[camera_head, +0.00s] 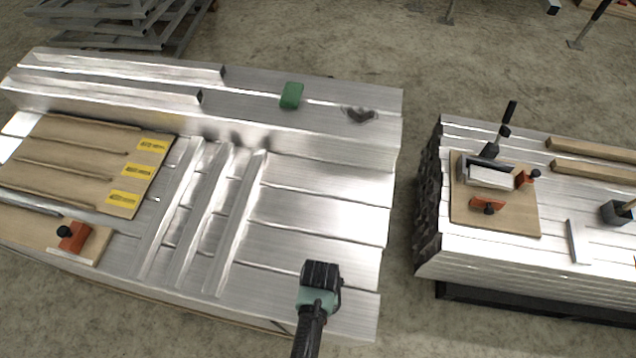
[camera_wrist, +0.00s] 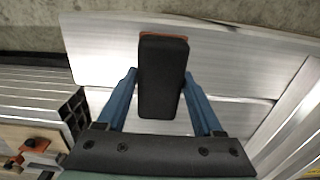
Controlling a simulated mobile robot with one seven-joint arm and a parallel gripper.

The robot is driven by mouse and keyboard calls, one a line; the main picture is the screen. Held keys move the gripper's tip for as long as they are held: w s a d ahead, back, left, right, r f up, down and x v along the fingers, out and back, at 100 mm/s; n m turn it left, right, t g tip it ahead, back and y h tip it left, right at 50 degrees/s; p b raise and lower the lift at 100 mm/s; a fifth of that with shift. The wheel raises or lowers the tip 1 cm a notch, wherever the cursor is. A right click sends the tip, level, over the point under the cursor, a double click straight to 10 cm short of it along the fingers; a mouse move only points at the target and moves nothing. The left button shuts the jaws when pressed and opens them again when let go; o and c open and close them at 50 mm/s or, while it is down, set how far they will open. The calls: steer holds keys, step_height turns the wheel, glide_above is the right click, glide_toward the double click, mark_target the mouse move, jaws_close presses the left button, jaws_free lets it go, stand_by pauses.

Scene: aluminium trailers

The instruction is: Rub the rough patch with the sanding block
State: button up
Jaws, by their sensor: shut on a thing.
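The sanding block (camera_wrist: 162,78) looks like a black block with a reddish-brown edge at its far end. My gripper (camera_wrist: 160,88) has its two blue fingers shut on the sides of this block, over bare metal in the wrist view. In the head view my gripper (camera_head: 321,273) is over the near right part of the large aluminium bed; the block cannot be made out clearly there. The rough patch (camera_head: 360,115) is a dark smudge on the raised far ledge, near its right end, well apart from my gripper.
A green block (camera_head: 291,95) sits on the ledge left of the patch. A second metal stack (camera_head: 560,245) carries a wooden board (camera_head: 512,220) with clamps. The bed between gripper and ledge is clear.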

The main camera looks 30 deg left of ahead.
steer(key=shift+r+p, duration=1.8)
steer(key=shift+r, duration=0.5)
steer(key=shift+w, duration=0.1)
